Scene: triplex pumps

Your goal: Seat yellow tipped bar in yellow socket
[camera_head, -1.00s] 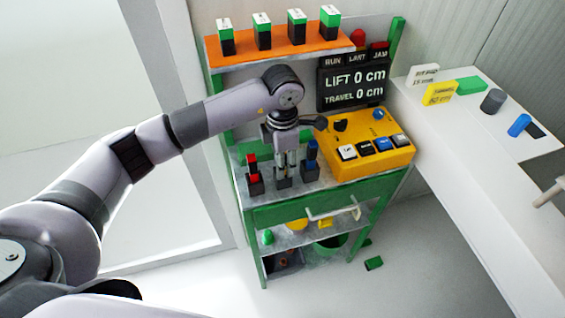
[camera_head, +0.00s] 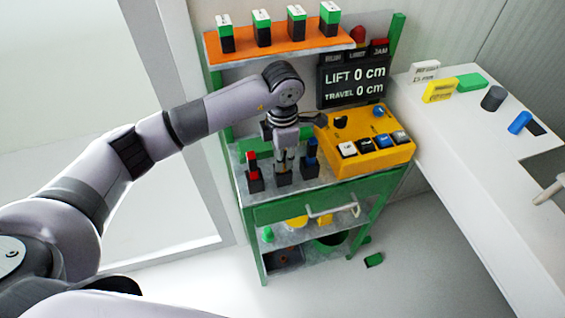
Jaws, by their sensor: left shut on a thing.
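My left gripper (camera_head: 283,163) points down over the middle of three black sockets on the green bench's metal top. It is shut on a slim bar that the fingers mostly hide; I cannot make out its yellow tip. The middle socket (camera_head: 283,178) is right below the fingertips; I cannot tell how far the bar is in it, nor see any yellow on it. A red bar (camera_head: 252,162) stands upright in the left socket, and a blue bar (camera_head: 312,153) stands upright in the right one. My right gripper is not in view.
A yellow control box (camera_head: 370,160) with buttons stands right of the sockets, below a dark display (camera_head: 352,85) reading lift 0 cm, travel 0 cm. An orange shelf (camera_head: 285,52) with several green-and-white blocks overhangs behind. A white counter (camera_head: 470,135) holding small objects is at right.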

